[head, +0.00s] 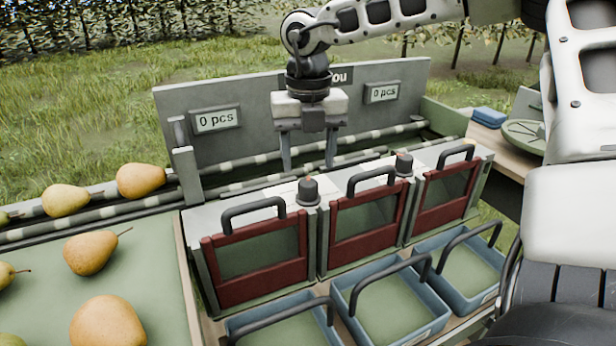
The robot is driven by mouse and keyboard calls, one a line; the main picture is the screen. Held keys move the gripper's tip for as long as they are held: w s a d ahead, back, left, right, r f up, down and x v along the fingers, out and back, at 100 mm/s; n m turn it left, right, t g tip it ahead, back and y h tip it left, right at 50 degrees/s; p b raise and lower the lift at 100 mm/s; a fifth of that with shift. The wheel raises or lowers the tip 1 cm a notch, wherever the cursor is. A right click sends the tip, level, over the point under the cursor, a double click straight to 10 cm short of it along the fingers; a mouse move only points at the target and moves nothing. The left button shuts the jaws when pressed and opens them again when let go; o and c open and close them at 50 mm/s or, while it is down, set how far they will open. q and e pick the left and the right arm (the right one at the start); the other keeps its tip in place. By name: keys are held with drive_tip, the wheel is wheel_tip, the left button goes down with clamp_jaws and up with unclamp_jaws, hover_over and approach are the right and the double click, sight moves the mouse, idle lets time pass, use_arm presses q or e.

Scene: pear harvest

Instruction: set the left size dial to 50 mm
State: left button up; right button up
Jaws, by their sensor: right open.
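The left size dial (309,191) is a small dark knob on the grey top of the sorter, between the left and middle red-framed gates. Its setting is too small to read. The right size dial (404,163) is a similar knob between the middle and right gates. My right gripper (309,164) points down with its two fingers apart and empty. In the picture it appears just above the left dial, apart from it; the exact depth between them is hard to tell. My left gripper is out of view.
Three red-framed gates with dark handles, such as the left one (256,253), line the front. Blue handled crates (437,318) stand below them. A grey panel (245,150) with "0 pcs" displays rises behind. Pears (92,253) lie on the green surface at left.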

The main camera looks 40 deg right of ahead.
sight(308, 182)
drive_tip(key=shift+f, duration=2.3)
drive_tip(key=c, duration=1)
drive_tip(key=shift+o, duration=0.2)
